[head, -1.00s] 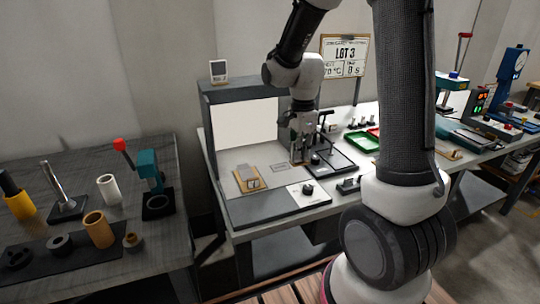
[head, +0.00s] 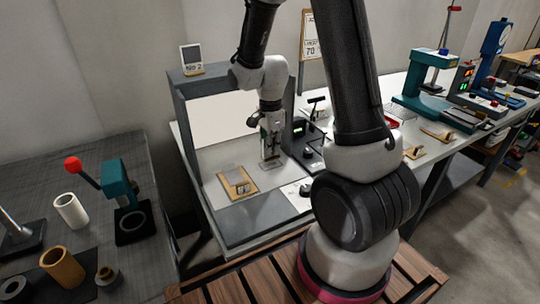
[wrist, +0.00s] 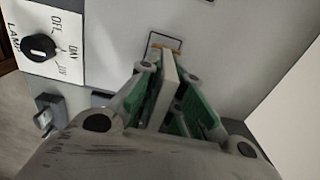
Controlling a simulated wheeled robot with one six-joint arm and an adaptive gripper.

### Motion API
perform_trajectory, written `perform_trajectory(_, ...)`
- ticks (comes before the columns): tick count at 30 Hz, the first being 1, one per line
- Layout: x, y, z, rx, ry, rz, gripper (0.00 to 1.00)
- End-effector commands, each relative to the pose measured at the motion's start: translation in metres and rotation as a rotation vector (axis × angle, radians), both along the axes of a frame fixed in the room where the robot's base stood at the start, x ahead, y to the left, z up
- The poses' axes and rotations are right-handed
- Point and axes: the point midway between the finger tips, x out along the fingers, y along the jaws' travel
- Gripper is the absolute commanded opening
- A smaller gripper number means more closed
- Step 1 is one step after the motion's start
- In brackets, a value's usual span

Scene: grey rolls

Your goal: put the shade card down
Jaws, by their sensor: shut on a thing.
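My gripper (head: 269,156) is low inside the grey light booth, over a small outlined rectangle (head: 272,165) on its floor. In the wrist view my gripper (wrist: 168,78) has green-padded fingers shut on a thin pale slab, the shade card (wrist: 166,88), which stands edge-on between them. The outlined rectangle (wrist: 151,44) shows just beyond the fingertips, with a tan strip by it. I cannot tell whether the card touches the floor. The fingers hide much of the card.
A wooden holder (head: 247,190) with a grey piece lies left of my gripper. The booth's wall (head: 187,120) stands at the left. A lamp knob panel (wrist: 65,48) is close by. A teal press (head: 118,185) stands on the left table.

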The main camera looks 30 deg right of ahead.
Motion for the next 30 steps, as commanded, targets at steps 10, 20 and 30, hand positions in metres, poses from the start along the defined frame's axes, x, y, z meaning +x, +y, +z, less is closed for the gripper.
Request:
perform_trajectory(10, 0.0, 0.0, -0.028, 0.0, 0.001, 0.0, 0.0)
perform_trajectory(20, 0.0, 0.0, -0.03, 0.0, 0.002, 0.0, 0.26)
perform_trajectory(30, 0.0, 0.0, -0.029, 0.0, 0.001, 0.0, 0.3)
